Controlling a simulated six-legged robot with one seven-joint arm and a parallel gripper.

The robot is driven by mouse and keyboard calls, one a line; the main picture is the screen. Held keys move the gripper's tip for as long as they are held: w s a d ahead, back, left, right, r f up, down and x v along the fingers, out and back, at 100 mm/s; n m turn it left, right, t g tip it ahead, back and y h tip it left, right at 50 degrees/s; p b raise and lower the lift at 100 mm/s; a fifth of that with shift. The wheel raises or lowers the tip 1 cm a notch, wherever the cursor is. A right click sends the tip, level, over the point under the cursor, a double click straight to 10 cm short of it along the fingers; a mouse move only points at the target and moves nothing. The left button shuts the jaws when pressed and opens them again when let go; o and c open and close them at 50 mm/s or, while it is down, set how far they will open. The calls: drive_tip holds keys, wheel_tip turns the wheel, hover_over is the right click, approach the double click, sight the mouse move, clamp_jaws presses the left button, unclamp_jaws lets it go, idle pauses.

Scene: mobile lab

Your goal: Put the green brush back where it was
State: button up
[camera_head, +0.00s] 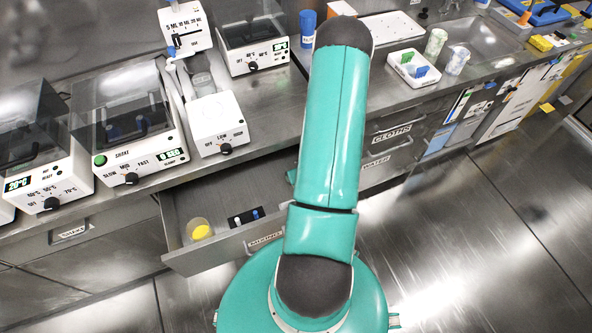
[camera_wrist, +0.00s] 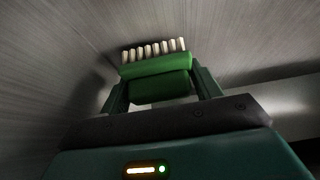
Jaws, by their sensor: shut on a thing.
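The green brush (camera_wrist: 155,67) shows in the wrist view, with a row of pale bristle tufts pointing up in the picture. My gripper (camera_wrist: 160,86) is shut on its green body, one finger on each side. Grey brushed-metal surfaces lie close behind and around the brush; I cannot tell whether it touches them. In the head view my arm hides the gripper and the brush.
An open drawer (camera_head: 177,233) below the counter holds a yellow-filled cup (camera_head: 200,229) and a small dark rack (camera_head: 246,217). A shaker machine (camera_head: 125,125) and other devices stand on the counter. A white tray (camera_head: 414,69) stands to the right. The floor at right is clear.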

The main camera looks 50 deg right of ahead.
drive_tip(key=shift+w+d+f, duration=0.3)
drive_tip(key=shift+w+d, duration=0.05)
drive_tip(key=shift+w, duration=0.25)
drive_tip(key=shift+w+d+f, duration=0.25)
drive_tip(key=shift+w+d, duration=0.05)
drive_tip(key=shift+w, duration=0.3)
drive_tip(key=shift+f, duration=0.1)
drive_tip(key=o, duration=1)
drive_tip(key=shift+c, duration=0.2)
drive_tip(key=shift+s+r, duration=0.1)
drive_tip(key=shift+r, duration=0.2)
drive_tip(key=shift+v, duration=3.55)
